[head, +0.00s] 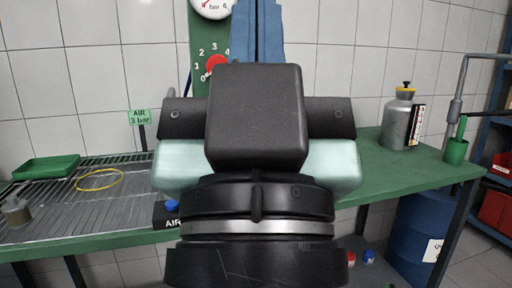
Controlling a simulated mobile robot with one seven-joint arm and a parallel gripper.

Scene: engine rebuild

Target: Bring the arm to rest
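Parts of my own arm fill the middle of the head view: a black block, a dark crossbar, pale green side pieces and a black round section with a silver ring. I cannot make out my gripper or its fingertips, so I cannot tell whether it holds anything. The green workbench (413,176) stands behind the arm, and its middle is hidden by it.
On the left are a slatted rack (60,208), a green tray (47,168), a yellow ring (99,180) and an "AIR 3 bar" sign (140,117). On the right are a grey bottle (397,122), a green cup (455,151) and a blue drum (420,235).

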